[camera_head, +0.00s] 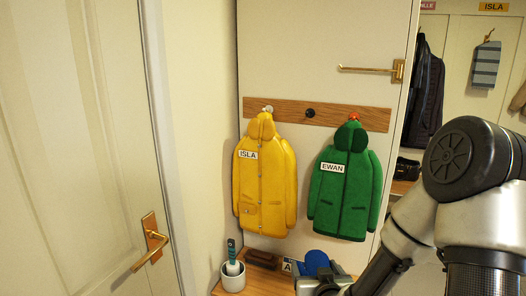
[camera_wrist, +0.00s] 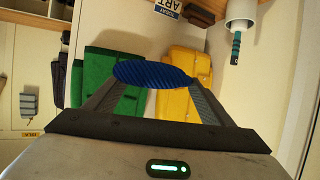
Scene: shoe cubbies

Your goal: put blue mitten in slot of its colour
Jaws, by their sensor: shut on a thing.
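The blue mitten (camera_wrist: 152,75) shows as a ribbed, dark blue oval between my fingertips in the wrist view. My gripper (camera_wrist: 153,84) is shut on it, with one finger at each side. In the head view, a blue patch of the mitten (camera_head: 317,259) shows low in the middle, at my gripper (camera_head: 318,272), in front of the wooden bench. Most of the mitten's shape is hidden. I cannot make out a blue slot in either view.
A yellow coat (camera_head: 264,180) and a green coat (camera_head: 343,185) hang from a wooden peg rail (camera_head: 290,110). A white cup (camera_head: 233,277) with a teal-handled brush and a brown brush (camera_head: 262,259) stand on the bench. A door (camera_head: 75,150) is at left.

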